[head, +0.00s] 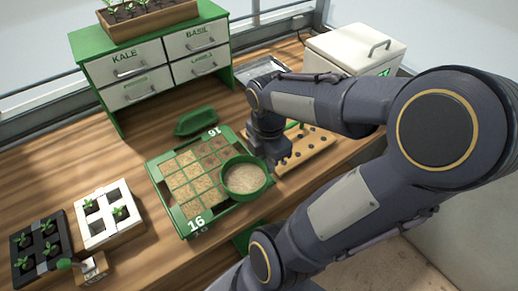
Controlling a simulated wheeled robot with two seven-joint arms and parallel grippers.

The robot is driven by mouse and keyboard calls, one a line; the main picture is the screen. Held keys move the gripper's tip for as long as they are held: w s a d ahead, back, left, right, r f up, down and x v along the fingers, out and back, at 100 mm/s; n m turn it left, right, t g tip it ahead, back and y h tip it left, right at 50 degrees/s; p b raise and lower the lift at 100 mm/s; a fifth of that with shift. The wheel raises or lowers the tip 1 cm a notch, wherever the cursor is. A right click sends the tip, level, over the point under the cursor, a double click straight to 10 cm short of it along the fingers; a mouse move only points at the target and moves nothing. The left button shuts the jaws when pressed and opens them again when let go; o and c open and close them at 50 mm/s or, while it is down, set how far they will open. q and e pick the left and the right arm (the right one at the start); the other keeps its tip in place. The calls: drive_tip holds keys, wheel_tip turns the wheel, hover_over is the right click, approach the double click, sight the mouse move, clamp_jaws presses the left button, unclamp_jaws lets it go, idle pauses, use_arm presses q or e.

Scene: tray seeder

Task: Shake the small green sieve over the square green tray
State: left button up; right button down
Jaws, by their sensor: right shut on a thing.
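The small green sieve (246,179) is round, with pale granular material inside. It is over the right side of the square green tray (183,222), and I cannot tell how high above it. The tray has a grid of cells; many show light tan material, and the far right ones look darker. My right gripper (272,158) is at the sieve's far right side, shut on it; the fingertips are mostly hidden by the wrist. My left gripper is not in view.
A green scoop-like object (196,121) lies behind the tray. A wooden board with holes (311,150) is at right, partly behind my arm. White (107,214) and black (40,246) seedling trays stand at left. A drawer cabinet (152,66) and white box (354,45) stand behind.

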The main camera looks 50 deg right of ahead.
drive_tip(key=r+p, duration=0.1)
drive_tip(key=s+r+p, duration=0.1)
drive_tip(key=r+p, duration=0.2)
drive_tip(key=shift+s+a, duration=0.3)
drive_tip(key=shift+s, duration=0.1)
